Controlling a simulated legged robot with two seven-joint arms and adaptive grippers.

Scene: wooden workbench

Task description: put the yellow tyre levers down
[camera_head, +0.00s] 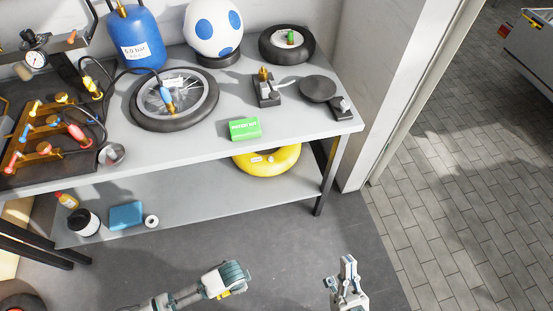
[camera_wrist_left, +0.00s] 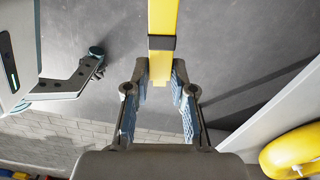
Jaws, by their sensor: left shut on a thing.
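The yellow tyre levers (camera_wrist_left: 163,18) show in the left wrist view as a yellow bar with a black band, running up out of the top edge. My left gripper (camera_wrist_left: 162,85) is shut on them, one finger on each side. In the head view my left gripper (camera_head: 236,278) is over the floor in front of the bench, with a small bit of yellow under it. I cannot tell how many levers there are. My right gripper (camera_head: 346,268) is to its right over the floor, with nothing visible in it; its jaw state is unclear.
The grey workbench (camera_head: 200,150) holds a spoked wheel (camera_head: 143,107), a small tyre (camera_head: 270,50), a green box (camera_head: 245,129) and a blue tank (camera_head: 140,52). The lower shelf (camera_head: 195,205) holds a yellow ring (camera_head: 265,163) and a blue box (camera_head: 126,215).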

